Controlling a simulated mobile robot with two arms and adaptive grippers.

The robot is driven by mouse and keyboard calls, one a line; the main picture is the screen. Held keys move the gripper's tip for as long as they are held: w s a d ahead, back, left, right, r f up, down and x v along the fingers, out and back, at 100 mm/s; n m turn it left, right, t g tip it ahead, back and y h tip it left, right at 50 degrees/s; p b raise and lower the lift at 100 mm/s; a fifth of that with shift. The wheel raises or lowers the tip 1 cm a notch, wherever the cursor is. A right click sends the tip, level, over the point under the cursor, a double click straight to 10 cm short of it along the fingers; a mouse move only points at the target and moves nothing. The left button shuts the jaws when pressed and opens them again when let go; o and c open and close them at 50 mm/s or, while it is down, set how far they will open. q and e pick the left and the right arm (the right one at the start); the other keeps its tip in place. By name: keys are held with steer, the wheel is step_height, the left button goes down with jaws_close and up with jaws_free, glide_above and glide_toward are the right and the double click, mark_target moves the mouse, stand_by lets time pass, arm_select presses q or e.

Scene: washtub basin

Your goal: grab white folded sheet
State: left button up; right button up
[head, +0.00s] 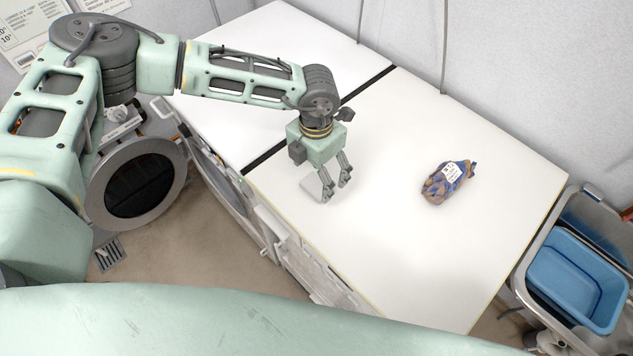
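The white folded sheet (312,188) seems to be the small, flat, pale piece on the white top, near the front edge. It is hard to tell from the white surface, and my gripper hides part of it. My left gripper (337,188) points down over the white top, right at the sheet's right side. Its two fingers stand apart with a gap between them, and I see nothing clearly held. I cannot tell whether a finger touches the sheet. My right gripper is not in view.
A brown and blue packaged item (449,182) lies on the white worktop (440,265) to the right. A metal sink with a blue basin (575,275) stands at the far right. An open round washer door (137,190) juts out at the left. Much of the worktop is clear.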

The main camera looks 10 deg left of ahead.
mark_target(316, 185)
arm_select(q)
steer(key=shift+f+p, duration=0.6)
steer(key=shift+f, duration=1.25)
steer(key=c, duration=0.8)
